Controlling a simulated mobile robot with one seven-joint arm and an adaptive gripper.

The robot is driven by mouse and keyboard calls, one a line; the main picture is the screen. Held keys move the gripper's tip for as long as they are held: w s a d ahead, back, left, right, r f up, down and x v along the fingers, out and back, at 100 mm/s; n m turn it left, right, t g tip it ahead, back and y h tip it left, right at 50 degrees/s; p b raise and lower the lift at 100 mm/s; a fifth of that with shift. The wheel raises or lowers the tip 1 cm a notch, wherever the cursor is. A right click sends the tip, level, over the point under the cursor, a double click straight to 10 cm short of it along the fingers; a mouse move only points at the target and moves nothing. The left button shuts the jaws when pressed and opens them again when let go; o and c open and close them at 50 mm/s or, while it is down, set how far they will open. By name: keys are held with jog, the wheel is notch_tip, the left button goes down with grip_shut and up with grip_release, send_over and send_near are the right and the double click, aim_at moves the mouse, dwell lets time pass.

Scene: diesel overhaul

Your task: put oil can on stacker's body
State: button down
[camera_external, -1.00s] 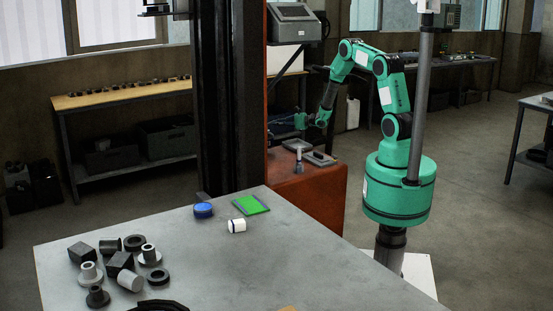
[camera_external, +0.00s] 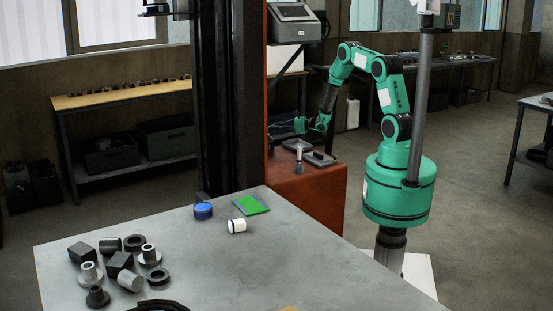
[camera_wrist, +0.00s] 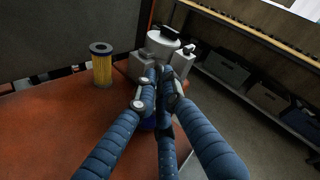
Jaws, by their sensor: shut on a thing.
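The stacker's body (camera_external: 308,196) is the orange block behind the table; its orange top (camera_wrist: 60,130) fills the left of the wrist view. My gripper (camera_wrist: 158,76) has its blue fingers drawn together over this top, near its right edge. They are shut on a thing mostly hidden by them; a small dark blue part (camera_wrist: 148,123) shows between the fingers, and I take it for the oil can. Whether it touches the orange top cannot be told. In the external view my gripper (camera_external: 304,124) is small, above the body's far side.
A yellow filter with a dark top (camera_wrist: 102,65) stands left of my fingers. White and grey pieces (camera_wrist: 163,42) stand just beyond the fingertips. A grey tray (camera_external: 320,158) lies on the body. The tall black mast (camera_external: 225,95) stands left of my arm.

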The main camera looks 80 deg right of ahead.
jog(key=shift+f+b, duration=0.25)
jog(key=shift+b, duration=0.05)
jog(key=c, duration=1.8)
grip_release()
jog(key=shift+f, duration=0.1)
jog(key=shift+s, duration=0.15)
jog(key=s+a+r, duration=0.1)
jog(key=s+r, duration=0.1)
jog(key=s, duration=0.9)
jog(key=shift+s, duration=0.25)
